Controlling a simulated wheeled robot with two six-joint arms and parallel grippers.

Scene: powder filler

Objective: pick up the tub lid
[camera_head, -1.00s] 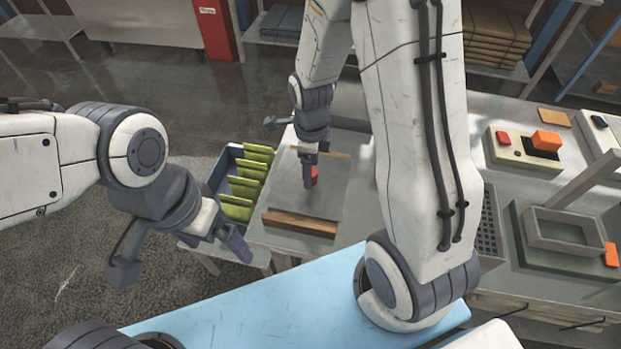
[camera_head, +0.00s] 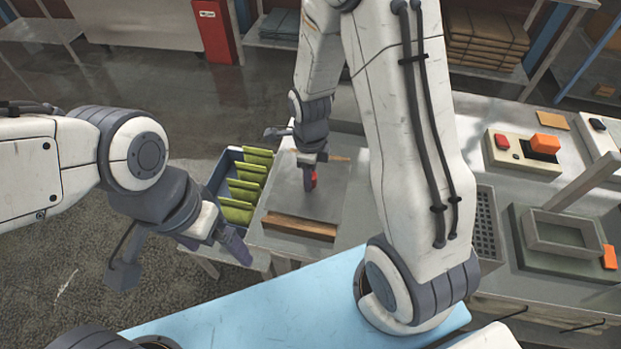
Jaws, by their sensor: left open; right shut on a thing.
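A small red thing (camera_head: 314,179), which looks like the tub lid, is at my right gripper (camera_head: 308,184) over the grey plate on the bench. My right gripper is shut on it; the fingers hide part of it, and I cannot tell whether it still touches the plate. My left gripper (camera_head: 236,246) is open and empty, near the front left corner of the bench, beside the blue bin. No tub is clearly visible.
A blue bin (camera_head: 222,172) with several green pouches (camera_head: 244,189) stands left of the grey plate (camera_head: 325,205). A brown wooden bar (camera_head: 299,227) lies along its front. A grey tray (camera_head: 562,232) and a device with an orange block (camera_head: 545,144) stand at right.

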